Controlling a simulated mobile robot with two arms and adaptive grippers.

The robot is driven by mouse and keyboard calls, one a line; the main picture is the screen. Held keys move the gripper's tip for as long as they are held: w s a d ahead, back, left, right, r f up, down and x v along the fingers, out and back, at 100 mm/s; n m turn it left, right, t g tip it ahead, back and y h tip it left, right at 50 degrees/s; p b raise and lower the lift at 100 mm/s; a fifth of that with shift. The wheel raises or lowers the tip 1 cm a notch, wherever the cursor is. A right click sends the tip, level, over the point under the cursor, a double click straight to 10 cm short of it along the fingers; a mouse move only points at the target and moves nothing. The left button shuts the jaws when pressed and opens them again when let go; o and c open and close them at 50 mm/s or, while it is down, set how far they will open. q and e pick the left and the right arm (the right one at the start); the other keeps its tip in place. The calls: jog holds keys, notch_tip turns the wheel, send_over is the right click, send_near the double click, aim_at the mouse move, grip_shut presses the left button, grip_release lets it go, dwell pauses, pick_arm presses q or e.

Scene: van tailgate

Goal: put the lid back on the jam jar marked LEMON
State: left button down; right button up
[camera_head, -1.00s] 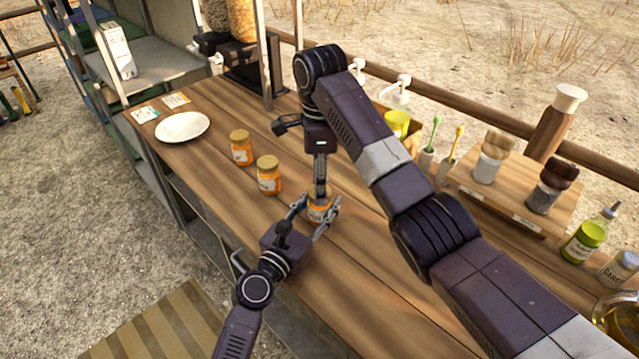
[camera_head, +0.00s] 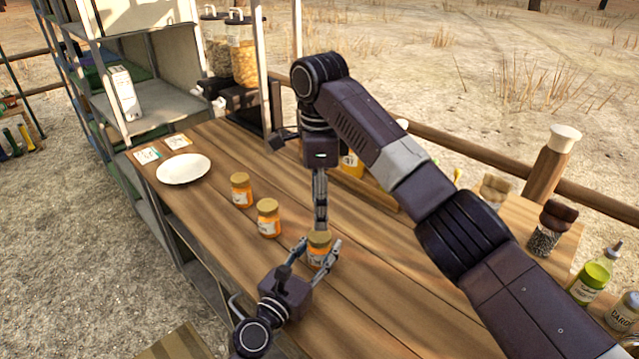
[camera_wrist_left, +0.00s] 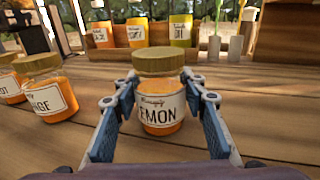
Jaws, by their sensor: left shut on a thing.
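The LEMON jam jar (camera_wrist_left: 161,108), with orange contents and a white label, stands upright on the wooden counter. Its gold lid (camera_wrist_left: 158,61) sits level on top; I cannot tell how tightly. In the head view the lid (camera_head: 319,239) shows between the left fingers. My left gripper (camera_head: 319,252) is shut around the jar's sides, its fingers also showing in the left wrist view (camera_wrist_left: 160,115). My right gripper (camera_head: 320,222) points down just above the lid, apart from it. Its fingers look narrow from here, so their opening is unclear.
Two other lidded jam jars, the nearer (camera_head: 268,218) and the farther (camera_head: 241,190), stand left of the LEMON jar. A white plate (camera_head: 184,168) lies beyond them. A wooden rack of jars (camera_wrist_left: 132,55) stands behind.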

jog(key=shift+r, duration=2.7)
pick_arm(q)
jog(key=c, duration=1.1)
grip_release()
jog(key=shift+c, duration=0.2)
jog(key=v, duration=1.2)
pick_arm(e)
jog(key=shift+f, duration=0.1)
